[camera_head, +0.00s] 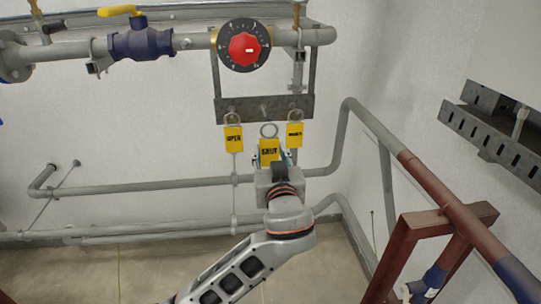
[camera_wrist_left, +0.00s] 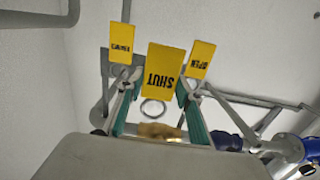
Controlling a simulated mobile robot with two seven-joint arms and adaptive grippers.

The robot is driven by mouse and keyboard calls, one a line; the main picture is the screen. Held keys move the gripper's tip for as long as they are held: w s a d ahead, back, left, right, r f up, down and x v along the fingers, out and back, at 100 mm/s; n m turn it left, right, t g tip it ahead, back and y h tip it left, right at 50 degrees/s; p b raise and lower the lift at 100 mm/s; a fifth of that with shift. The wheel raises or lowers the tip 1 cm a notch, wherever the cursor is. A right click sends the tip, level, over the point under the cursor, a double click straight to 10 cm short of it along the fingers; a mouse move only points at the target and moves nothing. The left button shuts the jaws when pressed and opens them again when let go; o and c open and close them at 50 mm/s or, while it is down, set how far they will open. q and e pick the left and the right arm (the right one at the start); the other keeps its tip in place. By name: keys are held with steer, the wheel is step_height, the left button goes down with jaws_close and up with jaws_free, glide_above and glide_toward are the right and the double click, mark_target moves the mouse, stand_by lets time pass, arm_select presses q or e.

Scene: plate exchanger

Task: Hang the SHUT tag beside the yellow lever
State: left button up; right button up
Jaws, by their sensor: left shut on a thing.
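The yellow SHUT tag (camera_head: 269,150) is held in my left gripper (camera_head: 268,163), which is shut on it just in front of the tag rack (camera_head: 264,106). The tag's metal ring (camera_head: 268,130) shows above it, below the rack's middle peg (camera_head: 263,109). In the left wrist view the SHUT tag (camera_wrist_left: 164,68) lies between the teal fingers of my left gripper (camera_wrist_left: 156,90). I cannot tell whether the ring touches the peg. The yellow lever (camera_head: 119,10) sits on a blue valve (camera_head: 142,43) at the upper left. My right gripper is not in view.
The yellow OPEN tag (camera_head: 233,139) hangs left of the SHUT tag, and another yellow tag (camera_head: 294,134) hangs to its right, both close by. A red dial (camera_head: 244,48) is above the rack. Grey pipes (camera_head: 130,189) run along the wall. A brown-red stand (camera_head: 425,222) is at right.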

mark_target(270, 150)
arm_select(q)
steer(key=shift+b+x, duration=0.45)
steer(key=shift+x, duration=1.1)
steer(key=shift+w+r, duration=0.1)
steer(key=shift+w, duration=0.3)
